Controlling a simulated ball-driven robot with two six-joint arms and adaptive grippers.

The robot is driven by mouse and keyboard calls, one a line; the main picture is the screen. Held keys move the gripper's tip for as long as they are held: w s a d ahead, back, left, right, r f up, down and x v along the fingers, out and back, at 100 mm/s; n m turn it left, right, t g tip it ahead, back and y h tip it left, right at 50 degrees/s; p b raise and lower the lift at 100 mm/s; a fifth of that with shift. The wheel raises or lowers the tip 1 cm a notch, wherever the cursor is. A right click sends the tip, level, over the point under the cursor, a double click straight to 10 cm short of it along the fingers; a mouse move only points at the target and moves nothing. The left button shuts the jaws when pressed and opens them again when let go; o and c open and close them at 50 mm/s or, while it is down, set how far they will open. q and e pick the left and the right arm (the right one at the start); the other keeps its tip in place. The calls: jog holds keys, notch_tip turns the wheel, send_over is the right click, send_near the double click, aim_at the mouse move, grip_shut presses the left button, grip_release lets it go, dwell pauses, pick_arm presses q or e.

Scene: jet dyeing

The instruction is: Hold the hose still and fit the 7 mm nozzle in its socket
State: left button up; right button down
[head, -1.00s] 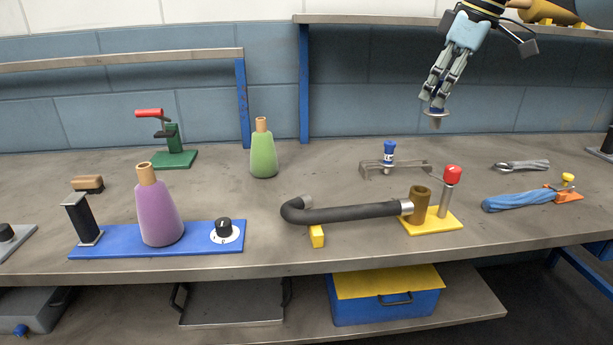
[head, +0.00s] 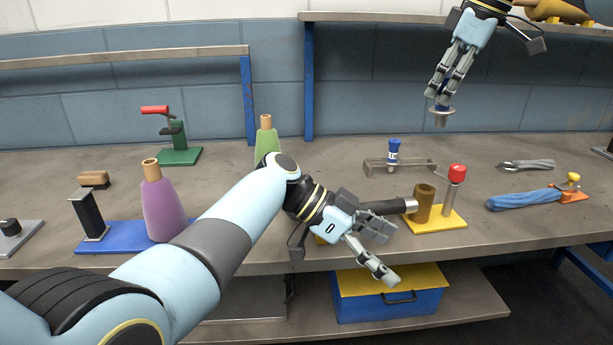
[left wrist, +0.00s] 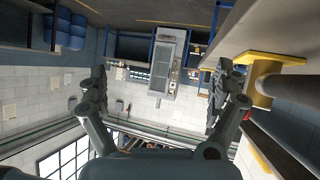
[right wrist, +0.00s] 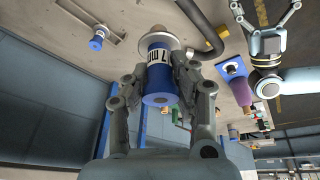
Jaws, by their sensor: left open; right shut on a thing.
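The 7 mm nozzle (right wrist: 160,70), with a blue body, white label and metal flange, is in my right gripper (head: 443,88). That gripper is shut on it above the bench, and the nozzle's metal tip (head: 440,120) points down. The black hose (head: 385,207) lies near the bench's front, its metal-collared end beside a brown open cylinder (head: 423,203) on a yellow plate. My left arm hides most of the hose. My left gripper (head: 385,253) is open and empty at the bench's front edge, beside the hose. The left wrist view shows the hose (left wrist: 295,88) right of the fingers.
A red-topped post (head: 454,190) stands beside the brown cylinder. A second blue-topped nozzle (head: 393,152) stands in a metal rack (head: 375,165) behind. A blue cloth roll (head: 525,199) and pliers (head: 527,165) lie right. A purple cone (head: 163,208) stands left.

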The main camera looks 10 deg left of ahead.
pick_arm(q)
jog(key=w+a+r+n+t+y, duration=0.1)
jog(key=w+a+r+y, duration=0.15)
jog(key=a, duration=0.25)
jog(key=w+a+r+n+t+y, duration=0.1)
jog(key=w+a+r+t+y, duration=0.1)
jog(key=a+r+y, duration=0.15)
jog(key=w+a+r+t+y, duration=0.1)
jog(key=w+a+r+y, duration=0.15)
jog(key=a, duration=0.35)
jog(key=shift+n, duration=0.3)
jog(key=x, duration=1.1)
jog(key=shift+s+d+f, duration=0.2)
jog(key=shift+s+f, duration=0.1)
jog(key=c, duration=1.6)
